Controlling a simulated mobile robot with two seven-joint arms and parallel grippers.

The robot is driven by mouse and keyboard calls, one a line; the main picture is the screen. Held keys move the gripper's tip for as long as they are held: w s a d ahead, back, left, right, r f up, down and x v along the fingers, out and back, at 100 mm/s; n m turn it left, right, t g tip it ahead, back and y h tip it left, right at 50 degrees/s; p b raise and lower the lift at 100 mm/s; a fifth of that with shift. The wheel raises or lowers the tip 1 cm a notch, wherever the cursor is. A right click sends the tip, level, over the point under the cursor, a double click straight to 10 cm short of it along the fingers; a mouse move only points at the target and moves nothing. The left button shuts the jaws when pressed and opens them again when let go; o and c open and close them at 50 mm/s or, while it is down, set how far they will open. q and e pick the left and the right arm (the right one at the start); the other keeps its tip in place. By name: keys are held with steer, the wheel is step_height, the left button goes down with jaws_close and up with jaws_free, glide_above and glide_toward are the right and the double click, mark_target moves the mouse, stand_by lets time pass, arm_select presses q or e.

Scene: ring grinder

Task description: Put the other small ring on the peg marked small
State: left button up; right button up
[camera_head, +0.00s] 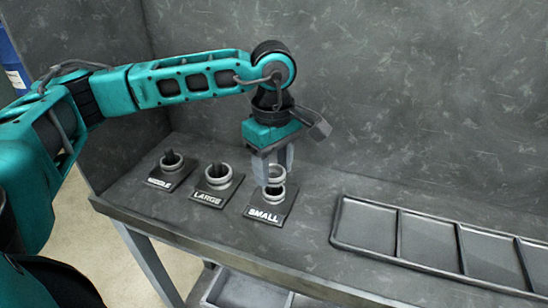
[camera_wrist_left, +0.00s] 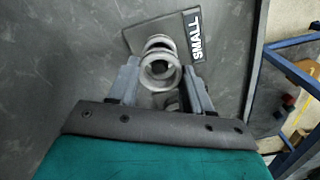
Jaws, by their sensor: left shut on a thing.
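My left gripper (camera_head: 274,168) points down over the peg plate marked SMALL (camera_head: 262,215) and is shut on a small grey ring (camera_head: 276,171). The held ring is at the peg's upper part, just above another small ring (camera_head: 273,196) low on that plate. I cannot tell whether the peg tip is inside the held ring. In the left wrist view the held ring (camera_wrist_left: 160,72) sits between the two fingers, with the SMALL plate (camera_wrist_left: 194,36) behind it. My right gripper is not in view.
The LARGE plate (camera_head: 209,198) and the MIDDLE plate (camera_head: 158,182) stand to the left, each with rings around its peg. An empty compartment tray (camera_head: 420,249) lies at the right. The grey wall rises close behind the bench (camera_head: 307,205).

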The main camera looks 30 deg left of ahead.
arm_select(q)
steer(key=shift+f+b, duration=0.3)
steer(key=shift+f, duration=0.55)
steer(key=shift+b, duration=0.3)
stand_by(0.7)
steer(key=shift+f+b, duration=0.55)
steer(key=o, duration=0.8)
steer(key=shift+r, duration=0.1)
steer(key=shift+r+p, duration=1.8)
steer(key=shift+r, duration=0.9)
steer(key=shift+r+p, duration=0.5)
steer(key=shift+r, duration=2.25)
steer(key=shift+s+f, duration=0.1)
